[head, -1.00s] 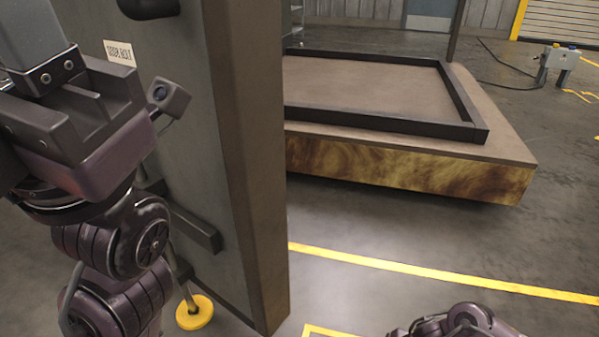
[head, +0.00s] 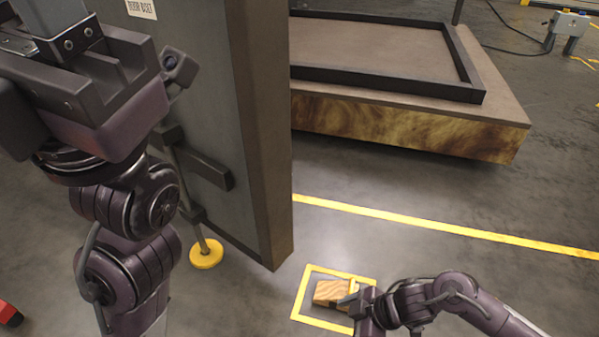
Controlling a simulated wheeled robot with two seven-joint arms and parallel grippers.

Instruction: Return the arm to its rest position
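My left arm rises at the left of the head view. Its dark gripper (head: 62,38) is large and close, beside a big grey panel (head: 205,90). A grey bolted metal piece shows at its top, and the fingertips are not clearly visible. My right arm comes in from the lower right. Its gripper (head: 349,300) is low, at the right end of a wooden block (head: 328,291) inside a yellow floor square (head: 322,323). The gripper is too small to tell whether its fingers close on the block or only sit beside it.
A low platform (head: 400,135) with a dark raised frame stands behind the panel. A yellow round foot (head: 206,254) rests on the floor by the panel. A yellow line (head: 440,227) crosses open floor. A grey box on legs (head: 568,28) stands at the far right.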

